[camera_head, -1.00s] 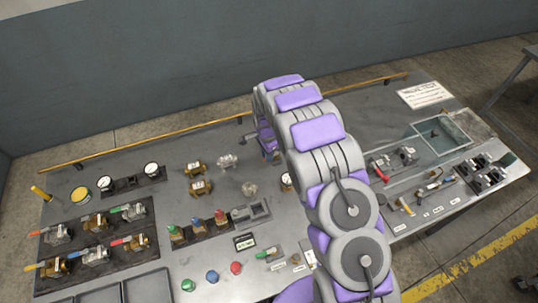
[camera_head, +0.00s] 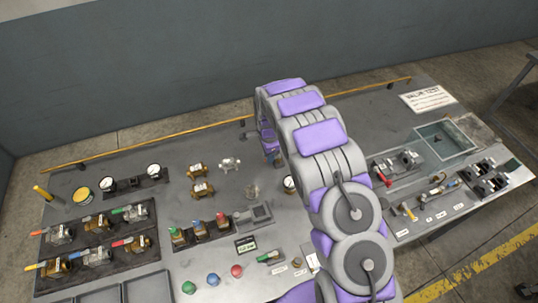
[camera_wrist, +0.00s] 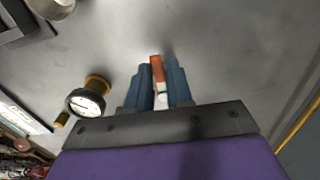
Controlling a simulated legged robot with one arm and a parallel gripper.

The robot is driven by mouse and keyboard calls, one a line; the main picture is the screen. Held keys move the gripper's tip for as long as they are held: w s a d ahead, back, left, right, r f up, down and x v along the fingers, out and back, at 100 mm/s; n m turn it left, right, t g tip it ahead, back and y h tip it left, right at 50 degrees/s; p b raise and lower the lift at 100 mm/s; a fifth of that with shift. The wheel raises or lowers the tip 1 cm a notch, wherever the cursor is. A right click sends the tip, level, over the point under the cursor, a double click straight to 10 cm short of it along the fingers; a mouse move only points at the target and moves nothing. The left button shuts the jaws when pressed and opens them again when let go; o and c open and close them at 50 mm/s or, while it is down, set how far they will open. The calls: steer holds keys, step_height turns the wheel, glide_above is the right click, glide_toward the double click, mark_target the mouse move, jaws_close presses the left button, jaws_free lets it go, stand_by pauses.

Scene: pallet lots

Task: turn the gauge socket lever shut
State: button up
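An orange-red lever handle (camera_wrist: 157,68) shows in the wrist view, between and just beyond the blue fingertips of my gripper (camera_wrist: 160,72). A small white part shows between the fingers below it. The fingers stand a narrow gap apart; I cannot tell whether they press on the handle. A round white-faced gauge (camera_wrist: 87,102) with a brass fitting lies to the left of the fingers. In the head view a lone white-faced gauge (camera_head: 289,184) shows at the left edge of my arm.
The grey bench (camera_head: 330,110) carries a block of valves with coloured handles (camera_head: 96,238) at left, two gauges on a dark base (camera_head: 133,182), several brass fittings, and a glass-sided tray (camera_head: 445,140) at right. A yellow rail (camera_head: 170,131) runs along the back edge.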

steer(key=o, duration=0.4)
steer(key=shift+a, duration=0.15)
steer(key=shift+c, duration=0.2)
step_height(320, 180, up, 17)
steer(key=p, duration=0.1)
stand_by(0.6)
